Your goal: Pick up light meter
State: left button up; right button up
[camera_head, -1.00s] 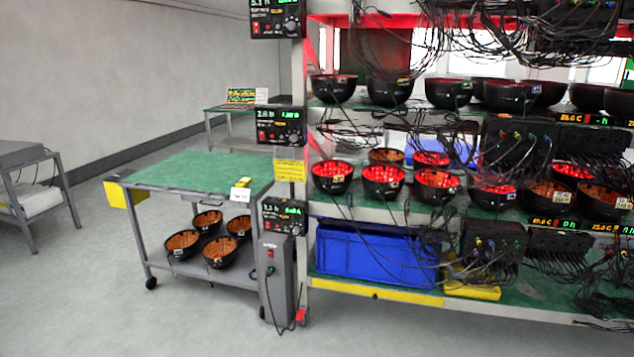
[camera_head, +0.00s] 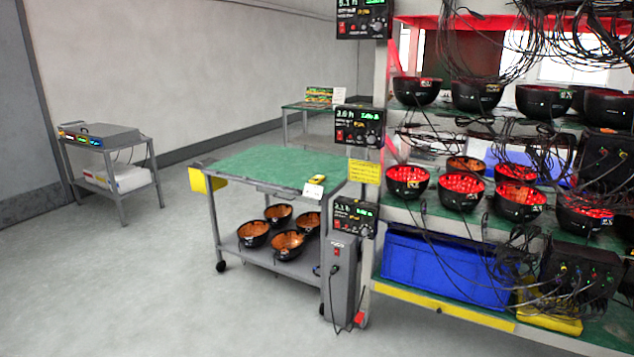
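A small yellow device (camera_head: 317,177), which looks like the light meter, lies on the green top of a cart (camera_head: 262,166), near its right corner. A white label card (camera_head: 314,189) stands just in front of it. The device is small in the picture and its details cannot be made out. Neither of my grippers shows in the head view.
A rack (camera_head: 440,306) with black bowls, cables and a blue bin (camera_head: 445,269) fills the right side. A grey power box (camera_head: 339,280) stands at the cart's right front. Several bowls (camera_head: 287,244) sit on the cart's lower shelf. A grey side table (camera_head: 107,150) stands left. The floor (camera_head: 130,290) in front is clear.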

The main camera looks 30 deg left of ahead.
aim_at(318, 178)
jog(key=i+j+u, duration=0.2)
jog(key=i, duration=0.3)
jog(key=i+j+u, duration=0.15)
jog(key=i, duration=0.4)
jog(key=j, duration=0.1)
